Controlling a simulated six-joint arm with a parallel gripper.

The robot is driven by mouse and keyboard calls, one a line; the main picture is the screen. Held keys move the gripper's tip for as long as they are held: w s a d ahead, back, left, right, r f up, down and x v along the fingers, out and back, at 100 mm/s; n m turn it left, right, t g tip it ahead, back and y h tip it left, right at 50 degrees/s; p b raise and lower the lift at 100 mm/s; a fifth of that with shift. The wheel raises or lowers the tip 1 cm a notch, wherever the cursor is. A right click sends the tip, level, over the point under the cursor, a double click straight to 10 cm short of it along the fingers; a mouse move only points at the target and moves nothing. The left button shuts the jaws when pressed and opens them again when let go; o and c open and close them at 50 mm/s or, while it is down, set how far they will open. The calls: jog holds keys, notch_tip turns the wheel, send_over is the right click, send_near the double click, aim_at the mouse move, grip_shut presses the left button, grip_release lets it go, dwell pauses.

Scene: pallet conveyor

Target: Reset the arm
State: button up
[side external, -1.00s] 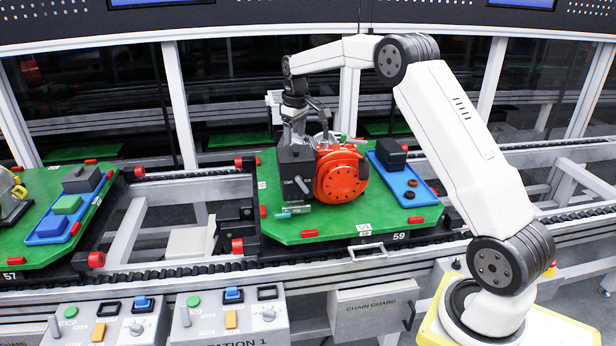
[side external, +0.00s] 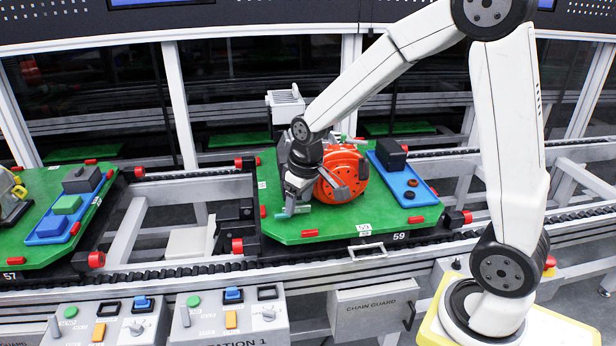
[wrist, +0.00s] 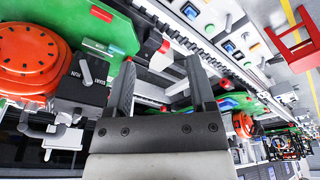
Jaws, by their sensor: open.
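My gripper (side external: 293,203) is in front of the left side of the orange-red engine unit (side external: 346,174) on the green pallet marked 59 (side external: 330,230). It hides most of the dark box on the engine's left side. In the wrist view my gripper (wrist: 160,75) is open, with nothing between its two dark fingers. There the orange disc of the engine (wrist: 30,55) and the dark box with a lever knob (wrist: 85,82) lie left of the fingers, apart from them. Whether my gripper touches the engine cannot be told from the side.
A blue tray (side external: 405,182) with a dark block lies right of the engine. Another green pallet marked 57 (side external: 35,250) is at the left. Control boxes (side external: 225,318) line the conveyor's front. Glass panels and posts (side external: 178,100) stand behind.

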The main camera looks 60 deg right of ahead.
jog(key=s+a+f, duration=0.3)
jog(key=s+a, duration=0.1)
jog(key=s, duration=0.7)
jog(key=shift+s+a+f, duration=0.15)
jog(key=shift+a+f, duration=0.05)
jog(key=shift+a, duration=0.2)
